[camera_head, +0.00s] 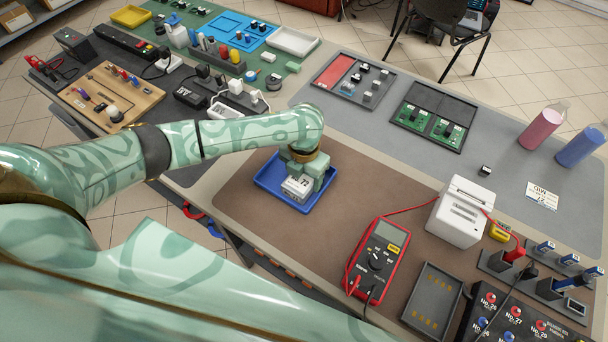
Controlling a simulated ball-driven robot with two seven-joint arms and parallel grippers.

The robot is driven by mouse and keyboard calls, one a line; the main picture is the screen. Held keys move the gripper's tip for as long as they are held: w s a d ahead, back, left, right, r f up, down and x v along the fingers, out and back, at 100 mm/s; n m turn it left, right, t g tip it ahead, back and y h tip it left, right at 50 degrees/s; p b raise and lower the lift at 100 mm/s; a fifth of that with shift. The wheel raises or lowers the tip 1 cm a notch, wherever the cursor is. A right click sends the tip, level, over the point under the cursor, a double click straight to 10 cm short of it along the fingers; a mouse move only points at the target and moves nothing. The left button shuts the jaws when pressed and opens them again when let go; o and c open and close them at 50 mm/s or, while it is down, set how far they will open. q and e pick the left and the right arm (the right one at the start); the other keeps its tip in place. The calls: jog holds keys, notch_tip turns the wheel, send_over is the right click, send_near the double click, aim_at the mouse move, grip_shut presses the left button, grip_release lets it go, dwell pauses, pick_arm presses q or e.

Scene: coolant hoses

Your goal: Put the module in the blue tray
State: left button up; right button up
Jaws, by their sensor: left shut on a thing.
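The module (297,187), a small white block, is at the blue tray (267,185) on the brown mat. My left gripper (305,172) is over the tray and shut on the module. The gripper and wrist hide part of the module and the back of the tray. I cannot tell whether the module touches the tray floor. My right gripper is not in view.
A red multimeter (380,258) with leads lies right of the tray. A white device (460,211) and a dark tray (432,299) stand further right. Trays with small parts (433,116) are behind. The mat between tray and multimeter is clear.

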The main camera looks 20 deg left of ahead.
aim_at(304, 176)
pick_arm(q)
jog(key=shift+f, duration=0.1)
jog(key=o, duration=1.1)
notch_tip(304, 176, up, 12)
jog(key=p, duration=0.4)
jog(key=shift+s, duration=0.1)
